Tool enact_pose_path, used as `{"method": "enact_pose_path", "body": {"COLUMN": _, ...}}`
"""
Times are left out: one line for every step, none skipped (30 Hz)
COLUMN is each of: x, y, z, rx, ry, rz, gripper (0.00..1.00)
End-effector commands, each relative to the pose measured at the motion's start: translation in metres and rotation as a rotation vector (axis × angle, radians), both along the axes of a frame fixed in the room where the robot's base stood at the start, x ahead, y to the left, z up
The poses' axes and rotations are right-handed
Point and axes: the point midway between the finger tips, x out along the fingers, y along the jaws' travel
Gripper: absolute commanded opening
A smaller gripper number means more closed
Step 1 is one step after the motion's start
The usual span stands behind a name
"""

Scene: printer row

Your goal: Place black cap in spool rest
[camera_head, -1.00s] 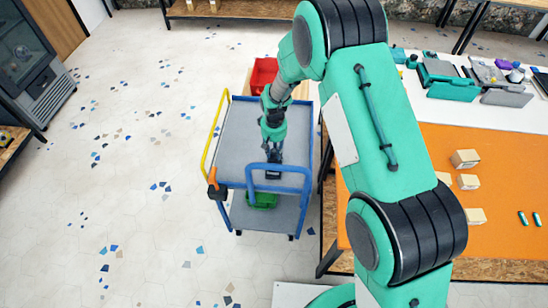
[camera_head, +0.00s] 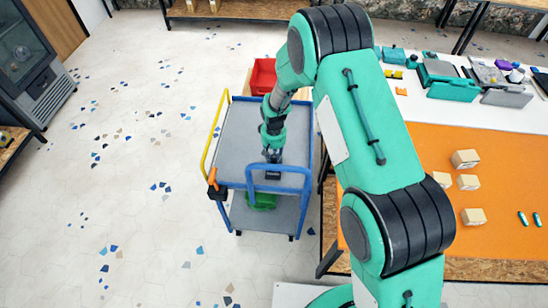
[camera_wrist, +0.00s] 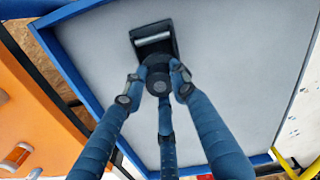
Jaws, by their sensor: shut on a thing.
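The black cap (camera_wrist: 158,80) is a small round dark piece between the fingertips of my gripper (camera_wrist: 156,88) in the wrist view. My gripper is shut on it. The spool rest (camera_wrist: 153,38) is a black holder with a pale bar across it, on the grey top of the blue-framed cart (camera_wrist: 225,60). In the wrist view the cap overlaps the near edge of the spool rest; I cannot tell whether they touch. In the head view my gripper (camera_head: 272,156) is over the cart top, just behind the dark spool rest (camera_head: 273,174). The cap cannot be made out there.
The cart has a blue handle rail (camera_head: 280,168) at its front and a yellow rail (camera_head: 214,135) at left. A green bin (camera_head: 262,201) is on its lower shelf. A red bin (camera_head: 263,76) stands behind. The orange-topped table (camera_head: 425,230) with small boxes is close at right.

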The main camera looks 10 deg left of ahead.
Motion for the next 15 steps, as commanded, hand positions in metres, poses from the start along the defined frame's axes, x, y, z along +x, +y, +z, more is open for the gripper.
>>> {"method": "enact_pose_path", "body": {"x": 0.0, "y": 0.0, "z": 0.0002, "rx": 0.0, "ry": 0.0, "rz": 0.0, "gripper": 0.05}}
{"method": "enact_pose_path", "body": {"x": -0.0001, "y": 0.0, "z": 0.0002, "rx": 0.0, "ry": 0.0, "rz": 0.0, "gripper": 0.05}}
{"method": "enact_pose_path", "body": {"x": -0.0001, "y": 0.0, "z": 0.0001, "rx": 0.0, "ry": 0.0, "rz": 0.0, "gripper": 0.05}}
{"method": "enact_pose_path", "body": {"x": -0.0001, "y": 0.0, "z": -0.0001, "rx": 0.0, "ry": 0.0, "rz": 0.0, "gripper": 0.05}}
{"method": "enact_pose_path", "body": {"x": -0.0001, "y": 0.0, "z": -0.0006, "rx": 0.0, "ry": 0.0, "rz": 0.0, "gripper": 0.05}}
{"method": "enact_pose_path", "body": {"x": -0.0002, "y": -0.0001, "z": -0.0016, "rx": 0.0, "ry": 0.0, "rz": 0.0, "gripper": 0.05}}
{"method": "enact_pose_path", "body": {"x": -0.0001, "y": 0.0, "z": -0.0024, "rx": 0.0, "ry": 0.0, "rz": 0.0, "gripper": 0.05}}
{"method": "enact_pose_path", "body": {"x": -0.0001, "y": 0.0, "z": -0.0032, "rx": 0.0, "ry": 0.0, "rz": 0.0, "gripper": 0.05}}
{"method": "enact_pose_path", "body": {"x": -0.0001, "y": 0.0, "z": -0.0041, "rx": 0.0, "ry": 0.0, "rz": 0.0, "gripper": 0.05}}
{"method": "enact_pose_path", "body": {"x": 0.0, "y": 0.0, "z": -0.0048, "rx": 0.0, "ry": 0.0, "rz": 0.0, "gripper": 0.05}}
{"method": "enact_pose_path", "body": {"x": 0.0, "y": 0.0, "z": -0.0055, "rx": 0.0, "ry": 0.0, "rz": 0.0, "gripper": 0.05}}
{"method": "enact_pose_path", "body": {"x": 0.0, "y": 0.0, "z": -0.0064, "rx": 0.0, "ry": 0.0, "rz": 0.0, "gripper": 0.05}}
{"method": "enact_pose_path", "body": {"x": 0.0, "y": 0.0, "z": -0.0071, "rx": 0.0, "ry": 0.0, "rz": 0.0, "gripper": 0.05}}
{"method": "enact_pose_path", "body": {"x": 0.0, "y": 0.0, "z": -0.0078, "rx": 0.0, "ry": 0.0, "rz": 0.0, "gripper": 0.05}}
{"method": "enact_pose_path", "body": {"x": -0.0001, "y": 0.0, "z": -0.0087, "rx": 0.0, "ry": 0.0, "rz": 0.0, "gripper": 0.05}}
